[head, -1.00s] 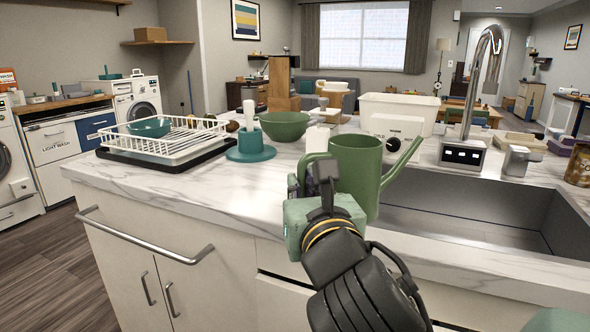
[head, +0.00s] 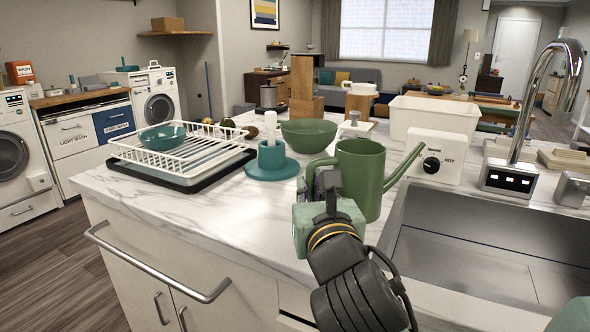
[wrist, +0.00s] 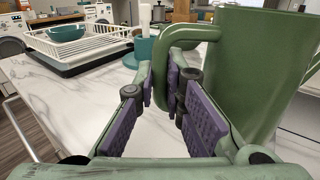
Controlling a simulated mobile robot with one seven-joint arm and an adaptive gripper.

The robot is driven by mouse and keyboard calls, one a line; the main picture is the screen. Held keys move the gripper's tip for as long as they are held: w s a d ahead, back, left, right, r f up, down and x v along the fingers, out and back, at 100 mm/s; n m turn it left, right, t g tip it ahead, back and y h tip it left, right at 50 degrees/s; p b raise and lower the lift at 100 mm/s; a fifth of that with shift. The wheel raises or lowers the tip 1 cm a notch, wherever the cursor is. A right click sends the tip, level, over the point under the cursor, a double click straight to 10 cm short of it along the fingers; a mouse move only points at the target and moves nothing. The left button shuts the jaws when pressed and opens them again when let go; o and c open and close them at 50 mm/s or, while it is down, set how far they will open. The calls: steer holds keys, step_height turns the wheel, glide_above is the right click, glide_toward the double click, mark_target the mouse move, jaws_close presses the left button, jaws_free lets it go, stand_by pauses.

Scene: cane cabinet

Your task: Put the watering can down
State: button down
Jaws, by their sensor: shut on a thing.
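The green watering can (head: 362,172) is upright at the counter's front part, just left of the sink, with its spout pointing right. My gripper (head: 322,190) is at its left side. In the wrist view my gripper (wrist: 168,88) has its purple-padded fingers on both sides of the can's handle (wrist: 190,36), shut on it. The can's body (wrist: 245,75) fills the right of that view. The can's base is partly hidden by my gripper in the head view, so I cannot tell whether it touches the marble counter (head: 240,220).
The sink (head: 470,250) with its tap (head: 540,100) is to the right. A teal holder (head: 272,165), a green bowl (head: 308,133) and a white dish rack (head: 185,150) stand behind and left. Bare counter lies in front of the rack. A white box (head: 440,155) stands behind the spout.

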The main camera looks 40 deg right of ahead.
steer(key=shift+w+d+f+p, duration=0.65)
steer(key=shift+w+f, duration=0.05)
steer(key=shift+w, duration=1)
steer(key=shift+w+d+f+p, duration=0.65)
steer(key=shift+w+p, duration=0.05)
steer(key=shift+w, duration=0.95)
steer(key=shift+w+d+f+p, duration=0.65)
steer(key=shift+w+f, duration=0.05)
steer(key=shift+w, duration=1)
steer(key=shift+f, duration=0.1)
steer(key=shift+f+b, duration=0.2)
steer(key=shift+b, duration=0.1)
steer(key=c, duration=1.7)
jaws_free()
